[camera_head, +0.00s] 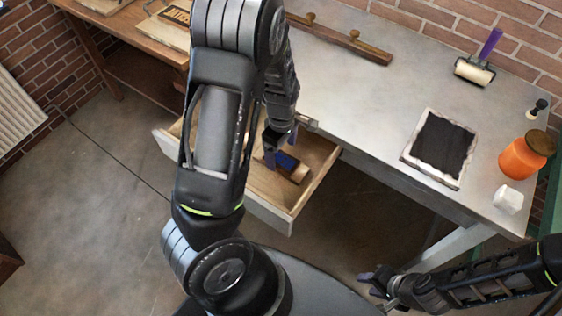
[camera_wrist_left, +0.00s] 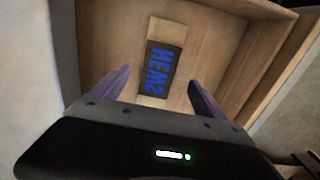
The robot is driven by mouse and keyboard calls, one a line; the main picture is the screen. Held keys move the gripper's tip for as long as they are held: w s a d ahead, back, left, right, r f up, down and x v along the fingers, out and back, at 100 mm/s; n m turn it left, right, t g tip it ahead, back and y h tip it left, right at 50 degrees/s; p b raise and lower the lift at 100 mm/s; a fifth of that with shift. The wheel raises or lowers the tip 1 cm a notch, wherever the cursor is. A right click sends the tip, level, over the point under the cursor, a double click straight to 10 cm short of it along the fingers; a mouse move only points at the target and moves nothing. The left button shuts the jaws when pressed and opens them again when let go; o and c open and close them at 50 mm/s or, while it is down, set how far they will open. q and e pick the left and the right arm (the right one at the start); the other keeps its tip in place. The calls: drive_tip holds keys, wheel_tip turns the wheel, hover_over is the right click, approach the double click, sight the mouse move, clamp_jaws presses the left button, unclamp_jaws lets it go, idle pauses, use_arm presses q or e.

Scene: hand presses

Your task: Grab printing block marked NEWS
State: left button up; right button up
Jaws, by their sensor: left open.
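The NEWS printing block (camera_wrist_left: 160,71) lies in the open drawer, with blue mirrored letters on a dark face and a bare wood end. In the head view the block (camera_head: 293,169) shows partly, beside my gripper. My left gripper (camera_head: 277,152) is open over the drawer. In the left wrist view my left gripper's two purple fingers (camera_wrist_left: 158,88) stand apart on either side of the block's lower part, and nothing is held between them. I cannot tell how far above the block they are. My right gripper (camera_head: 378,284) is low at the right, away from the drawer; its jaws are unclear.
The wooden drawer (camera_head: 318,182) is pulled out from under the metal table (camera_head: 350,105); its walls surround the block. On the table are an inked pad (camera_head: 441,147), a purple-handled roller (camera_head: 478,65), an orange jar (camera_head: 522,157) and a white cube (camera_head: 508,200).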

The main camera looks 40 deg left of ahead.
sight(281, 159)
use_arm(q)
drive_tip(key=shift+f, duration=0.15)
wheel_tip(281, 159, down, 5)
drive_tip(key=shift+w+a+f, duration=0.1)
drive_tip(key=shift+w+a, duration=0.05)
idle(0.4)
drive_tip(key=shift+c, duration=0.3)
drive_tip(key=c, duration=1.6)
wheel_tip(281, 159, up, 10)
drive_tip(key=shift+r+p, duration=0.1)
drive_tip(key=shift+p, duration=0.25)
